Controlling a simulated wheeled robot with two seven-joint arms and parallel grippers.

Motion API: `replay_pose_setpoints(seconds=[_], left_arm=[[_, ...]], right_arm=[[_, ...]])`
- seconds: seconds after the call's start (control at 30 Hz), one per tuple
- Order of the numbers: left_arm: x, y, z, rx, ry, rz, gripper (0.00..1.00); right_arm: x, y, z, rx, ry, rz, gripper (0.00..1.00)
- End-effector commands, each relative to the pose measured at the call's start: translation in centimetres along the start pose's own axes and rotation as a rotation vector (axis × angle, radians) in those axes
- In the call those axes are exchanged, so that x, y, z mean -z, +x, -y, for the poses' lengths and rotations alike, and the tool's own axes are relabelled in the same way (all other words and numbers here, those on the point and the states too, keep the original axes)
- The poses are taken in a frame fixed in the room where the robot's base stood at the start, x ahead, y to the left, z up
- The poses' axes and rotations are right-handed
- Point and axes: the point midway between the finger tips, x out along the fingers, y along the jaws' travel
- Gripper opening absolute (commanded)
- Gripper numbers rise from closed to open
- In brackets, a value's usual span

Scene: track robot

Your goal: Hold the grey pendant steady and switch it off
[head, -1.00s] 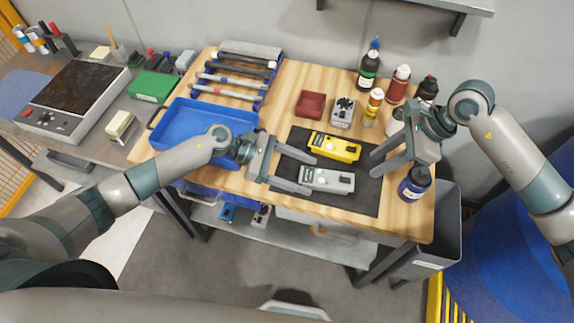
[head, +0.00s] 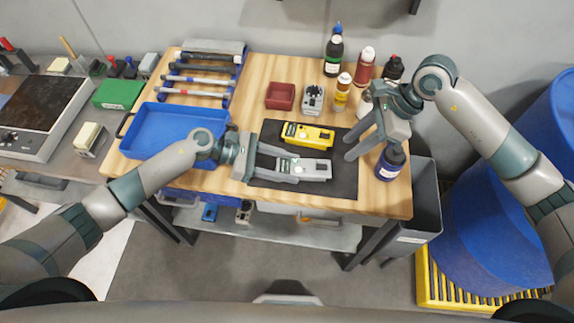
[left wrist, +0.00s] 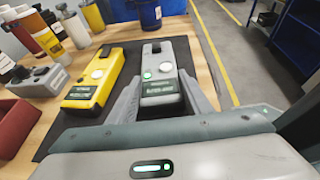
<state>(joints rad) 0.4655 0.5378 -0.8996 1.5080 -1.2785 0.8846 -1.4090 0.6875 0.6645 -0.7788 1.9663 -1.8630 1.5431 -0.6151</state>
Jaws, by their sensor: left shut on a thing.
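The grey pendant (head: 314,168) lies flat on the black mat (head: 335,186) at the front of the wooden bench. In the left wrist view the grey pendant (left wrist: 160,72) has a lit green light, a pale round button and a dark label. My left gripper (head: 292,168) is shut on its near end, one finger along each side. In the left wrist view my left gripper (left wrist: 158,105) has the pendant between its fingers. My right gripper (head: 358,148) hangs open and empty right of the pendants, above the mat's right edge.
A yellow pendant (head: 307,136) lies just behind the grey one. Several bottles, including a blue one (head: 390,162), stand around my right gripper.

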Motion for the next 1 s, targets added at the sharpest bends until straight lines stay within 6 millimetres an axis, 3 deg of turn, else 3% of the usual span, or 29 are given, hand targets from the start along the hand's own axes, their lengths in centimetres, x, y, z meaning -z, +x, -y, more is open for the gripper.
replay_pose_setpoints(seconds=[0.03,0.13,0.47,0.77,1.0], left_arm=[[0.0,0.0,0.0,0.0,0.0,0.0,0.09],[0.0,0.0,0.0,0.0,0.0,0.0,0.09],[0.0,0.0,0.0,0.001,0.0,0.0,0.09],[0.0,0.0,0.0,0.001,0.0,0.0,0.09],[0.0,0.0,0.0,0.0,0.0,0.0,0.09]], right_arm=[[0.0,0.0,0.0,0.0,0.0,0.0,0.24],[-0.1,0.0,0.0,-0.001,-0.005,-0.001,0.0],[-2.8,1.0,-0.1,-0.032,-0.165,-0.049,0.0],[-6.6,2.6,-0.5,-0.102,-0.512,-0.189,0.0],[-7.5,3.1,-0.4,-0.166,-0.767,-0.338,0.0]])
